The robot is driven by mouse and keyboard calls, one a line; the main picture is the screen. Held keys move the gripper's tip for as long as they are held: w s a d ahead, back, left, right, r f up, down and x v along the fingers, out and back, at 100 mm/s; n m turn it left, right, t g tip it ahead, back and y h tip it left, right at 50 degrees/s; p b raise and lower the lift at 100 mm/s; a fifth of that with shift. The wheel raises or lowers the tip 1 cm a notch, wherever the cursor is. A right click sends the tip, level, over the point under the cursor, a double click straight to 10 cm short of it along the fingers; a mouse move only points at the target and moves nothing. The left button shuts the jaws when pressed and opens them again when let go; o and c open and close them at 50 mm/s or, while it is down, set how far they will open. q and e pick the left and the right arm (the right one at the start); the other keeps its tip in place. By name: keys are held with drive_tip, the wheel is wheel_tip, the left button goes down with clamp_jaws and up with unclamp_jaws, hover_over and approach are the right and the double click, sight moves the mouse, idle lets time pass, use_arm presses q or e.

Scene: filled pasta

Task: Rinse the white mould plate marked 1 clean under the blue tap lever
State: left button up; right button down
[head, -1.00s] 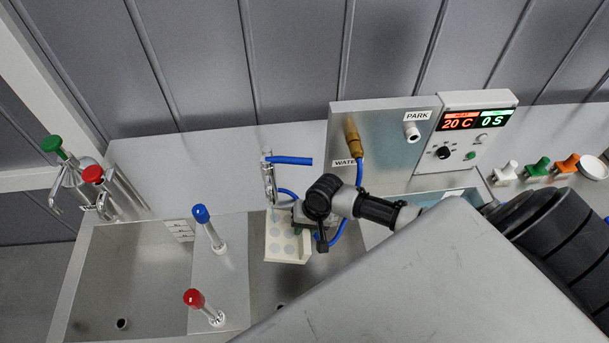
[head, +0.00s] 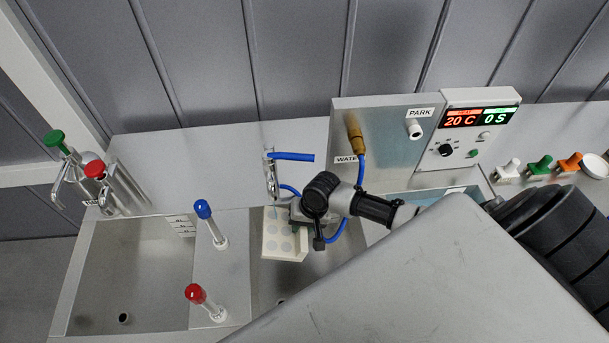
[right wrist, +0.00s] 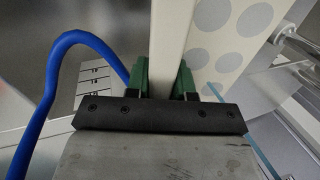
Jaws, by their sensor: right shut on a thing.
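The white mould plate (head: 283,246) is in the sink below the tap in the head view, with its face of pale grey round spots tilted up. No number shows on it. My right gripper (head: 304,213) is shut on its edge; in the right wrist view, green fingers (right wrist: 167,82) clasp the plate's cream rim (right wrist: 171,35). The spotted face (right wrist: 232,32) is beside them. The blue tap lever (head: 292,157) points right on the metal tap (head: 270,179), just above the plate. A thin pale blue line (right wrist: 258,152), perhaps water, reaches the plate. My left gripper is out of view.
A blue hose (head: 361,168) loops behind my right gripper. Blue-topped (head: 204,210) and red-topped (head: 196,294) posts stand left of the plate. The left basin (head: 130,275) looks empty. A panel with a display (head: 476,118) stands at the back right.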

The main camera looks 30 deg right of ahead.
drive_tip(key=shift+w+a, duration=0.1)
drive_tip(key=shift+a, duration=0.3)
drive_tip(key=shift+a, duration=0.25)
drive_tip(key=shift+w+a, duration=0.15)
drive_tip(key=shift+a, duration=0.3)
drive_tip(key=shift+w+d, duration=0.1)
drive_tip(key=shift+d, duration=0.05)
idle(1.2)
drive_tip(key=shift+w+d, duration=1.2)
drive_tip(key=shift+d, duration=0.2)
drive_tip(key=shift+d+b, duration=0.1)
drive_tip(key=shift+b, duration=0.2)
idle(1.2)
drive_tip(key=s+d+r, duration=0.2)
drive_tip(key=s+d, duration=0.3)
drive_tip(key=s, duration=0.5)
drive_tip(key=shift+s+p, duration=0.3)
drive_tip(key=shift+s, duration=0.1)
idle(0.3)
